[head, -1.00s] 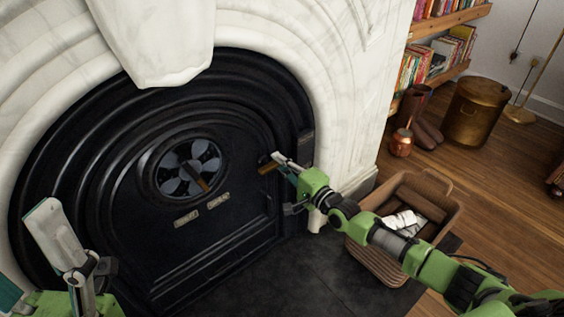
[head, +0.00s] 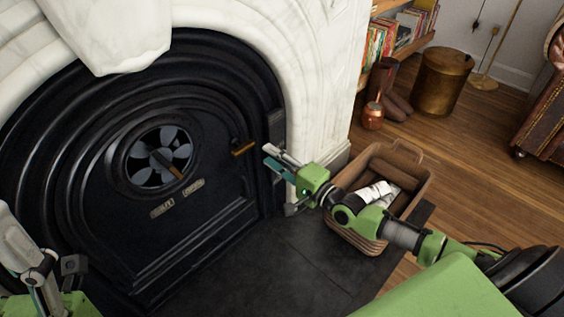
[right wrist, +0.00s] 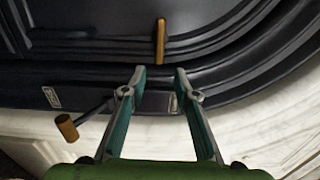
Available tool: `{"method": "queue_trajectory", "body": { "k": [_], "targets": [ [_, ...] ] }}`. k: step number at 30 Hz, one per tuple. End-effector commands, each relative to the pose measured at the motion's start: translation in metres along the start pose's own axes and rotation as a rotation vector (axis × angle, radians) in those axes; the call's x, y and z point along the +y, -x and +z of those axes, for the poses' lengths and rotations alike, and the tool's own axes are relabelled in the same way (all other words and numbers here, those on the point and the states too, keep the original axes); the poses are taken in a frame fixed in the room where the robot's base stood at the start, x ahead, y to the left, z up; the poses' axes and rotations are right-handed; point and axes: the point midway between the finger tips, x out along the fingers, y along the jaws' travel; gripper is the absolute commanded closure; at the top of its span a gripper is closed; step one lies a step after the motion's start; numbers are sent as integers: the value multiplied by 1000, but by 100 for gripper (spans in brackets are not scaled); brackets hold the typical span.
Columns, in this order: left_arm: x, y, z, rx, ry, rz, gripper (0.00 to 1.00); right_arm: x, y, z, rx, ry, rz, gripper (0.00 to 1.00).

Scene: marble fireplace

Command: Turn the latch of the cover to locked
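The black arched cover (head: 90,130) fills the fireplace opening. Its latch (head: 243,148), a short brass-coloured handle, is at the cover's right side and points sideways in the head view. In the right wrist view the latch (right wrist: 161,40) stands straight ahead, beyond the gap between my fingertips. My right gripper (head: 267,156) is open and empty, just right of the latch and apart from it. In the wrist view its fingertips (right wrist: 160,72) are separated. My left gripper (head: 18,240) is at the lower left, away from the cover's latch and partly cut off.
A round vent (head: 160,157) with a wooden-tipped lever is in the cover's middle. A lever with a brown knob (right wrist: 68,127) shows at the left in the wrist view. A brown basket (head: 345,222) stands under my right arm. White marble (head: 312,90) borders the cover.

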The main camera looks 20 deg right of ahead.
Motion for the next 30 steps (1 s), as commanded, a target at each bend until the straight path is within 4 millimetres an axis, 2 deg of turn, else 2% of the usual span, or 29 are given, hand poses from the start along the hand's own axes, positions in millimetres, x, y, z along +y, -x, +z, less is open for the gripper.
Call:
{"method": "queue_trajectory", "body": {
  "k": [3, 8, 16, 20, 25, 28, 30],
  "targets": [
    [0, 0, 0, 0, 0, 0, 36, 1, 18, 0, 0, -1, 1, 72],
    [0, 0, 0, 0, 0, 0, 36, 0, 29, 0, -1, -1, 0, 72],
    [0, 0, 0, -1, 0, 0, 36, -1, 31, 0, -1, -1, -2, 72],
    [10, -3, 0, -3, -1, 11, 36, -1, 31, 0, -1, -1, -1, 72],
    [6, -2, 0, 0, 2, 6, 36, -1, 31, 1, -2, 1, -4, 72],
    [0, 0, 0, 1, 0, -1, 36, -10, 30, 15, -13, 37, -40, 72],
    [0, 0, 0, 1, 0, -1, 36, -27, 30, 38, -26, 101, -104, 72]
  ]
}}
